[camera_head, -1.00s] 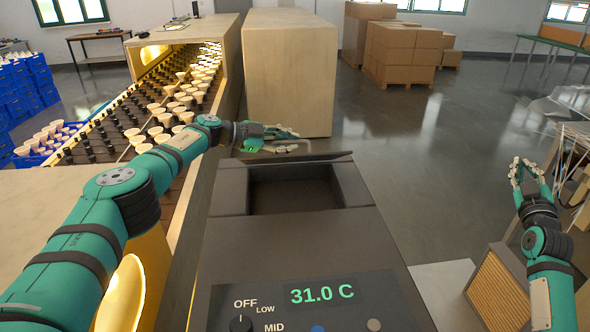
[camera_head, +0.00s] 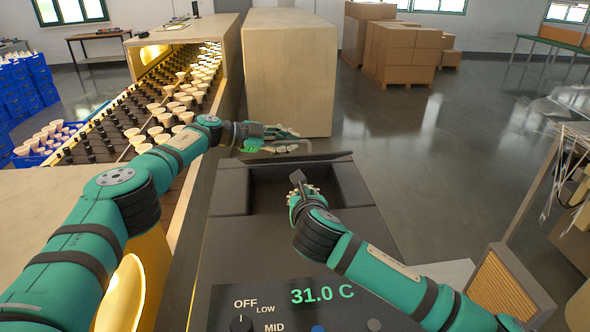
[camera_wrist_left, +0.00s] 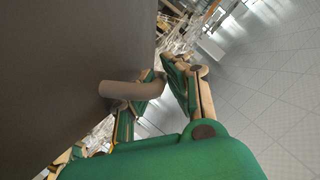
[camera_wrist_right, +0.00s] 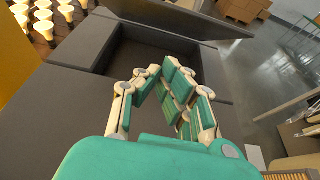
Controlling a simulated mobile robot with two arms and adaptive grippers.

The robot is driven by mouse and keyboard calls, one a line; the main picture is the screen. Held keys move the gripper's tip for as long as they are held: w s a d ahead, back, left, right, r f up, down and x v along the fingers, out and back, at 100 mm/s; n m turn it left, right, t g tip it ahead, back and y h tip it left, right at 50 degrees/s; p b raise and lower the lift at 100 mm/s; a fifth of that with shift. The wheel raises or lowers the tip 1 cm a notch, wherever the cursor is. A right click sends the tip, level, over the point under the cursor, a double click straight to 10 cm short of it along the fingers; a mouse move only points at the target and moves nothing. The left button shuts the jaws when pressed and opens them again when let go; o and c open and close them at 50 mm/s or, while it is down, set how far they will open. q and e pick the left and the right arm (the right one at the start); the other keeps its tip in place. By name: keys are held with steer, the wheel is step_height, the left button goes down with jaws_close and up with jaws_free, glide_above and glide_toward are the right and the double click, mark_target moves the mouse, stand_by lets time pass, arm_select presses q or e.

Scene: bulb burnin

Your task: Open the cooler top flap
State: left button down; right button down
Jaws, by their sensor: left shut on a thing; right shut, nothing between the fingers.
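The dark grey cooler (camera_head: 235,240) stands in front of me, its green display reading 31.0 C. Its top flap (camera_head: 305,158) is raised at the far side of the rectangular opening (camera_head: 268,186); it also shows in the right wrist view (camera_wrist_right: 185,18). My left gripper (camera_head: 284,136) is shut on the flap's handle (camera_head: 292,148), behind the flap. The left wrist view shows the pale handle (camera_wrist_left: 122,90) standing out from the dark panel. My right gripper (camera_head: 302,184) is shut and empty over the opening; the right wrist view (camera_wrist_right: 172,82) shows its fingers over the near rim.
A conveyor (camera_head: 110,135) with pale bulbs in dark sockets runs along the left. A large beige box (camera_head: 290,75) stands behind the cooler. Brown cartons (camera_head: 400,55) and blue crates (camera_head: 25,90) are farther back. Open floor (camera_head: 440,150) lies right of the cooler.

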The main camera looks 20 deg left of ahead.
steer(key=x, duration=1)
steer(key=shift+s+a+f, duration=0.1)
steer(key=shift+s+f, duration=0.05)
steer(key=shift+w+a+r, duration=0.2)
steer(key=shift+w+r, duration=0.35)
steer(key=shift+r, duration=0.3)
steer(key=shift+w+a+r, duration=0.2)
steer(key=shift+w+r, duration=0.35)
steer(key=shift+r, duration=0.25)
